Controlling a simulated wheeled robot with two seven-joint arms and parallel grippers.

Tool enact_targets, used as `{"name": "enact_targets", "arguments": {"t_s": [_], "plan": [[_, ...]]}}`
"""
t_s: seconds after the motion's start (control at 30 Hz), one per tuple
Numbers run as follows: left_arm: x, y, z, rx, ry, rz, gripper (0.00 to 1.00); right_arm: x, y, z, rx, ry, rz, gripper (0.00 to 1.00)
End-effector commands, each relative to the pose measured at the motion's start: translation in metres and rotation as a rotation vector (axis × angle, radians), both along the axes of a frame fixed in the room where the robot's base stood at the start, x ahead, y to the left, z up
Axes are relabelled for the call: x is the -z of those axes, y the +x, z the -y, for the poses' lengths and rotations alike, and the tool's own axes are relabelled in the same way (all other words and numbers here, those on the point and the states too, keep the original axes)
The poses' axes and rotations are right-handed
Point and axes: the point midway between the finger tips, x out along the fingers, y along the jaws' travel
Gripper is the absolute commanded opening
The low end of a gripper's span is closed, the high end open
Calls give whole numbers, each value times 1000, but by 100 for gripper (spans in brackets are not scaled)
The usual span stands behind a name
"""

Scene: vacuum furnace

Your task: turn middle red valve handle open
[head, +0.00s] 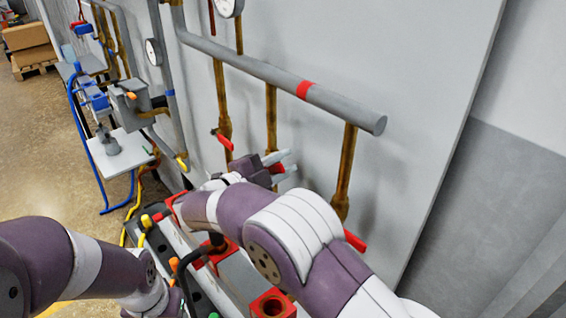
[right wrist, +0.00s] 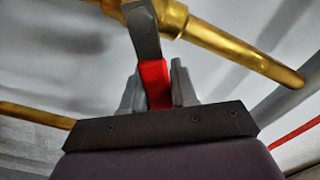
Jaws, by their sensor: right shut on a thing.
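Three red valve handles hang on brass pipes along the grey wall panel. The middle red handle (head: 277,168) is at my right gripper (head: 280,162), whose light fingers lie on both sides of it. In the right wrist view the red handle (right wrist: 155,82) sits between the two grey fingers of the gripper (right wrist: 156,88), which is shut on it. The handle's grey lever part runs up to the brass valve (right wrist: 172,18). The left red handle (head: 222,140) and the right red handle (head: 355,240) stand free. My left arm enters at lower left; its gripper is not visible.
A thick grey pipe (head: 260,72) with a red band runs above the valves. Red blocks (head: 272,304) and black hoses lie below my right arm. A white side table (head: 120,155) with a blue frame stands at left. Open floor lies at far left.

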Motion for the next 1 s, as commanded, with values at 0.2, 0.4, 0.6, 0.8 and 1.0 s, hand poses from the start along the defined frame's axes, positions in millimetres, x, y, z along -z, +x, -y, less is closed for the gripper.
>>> {"name": "enact_targets", "arguments": {"t_s": [0.2,0.4,0.6,0.8,1.0], "plan": [[-12,0,0,0,0,0,49,-8,2,0,1,-22,-31,0],[-39,0,0,0,0,1,49,-16,8,-5,1,-132,-183,0],[-36,0,0,0,0,0,49,-12,9,-5,0,-146,-201,0],[-36,0,0,0,0,0,49,-12,9,-5,0,-146,-201,49],[-36,0,0,0,0,0,49,-12,9,-6,0,-145,-200,49]]}}
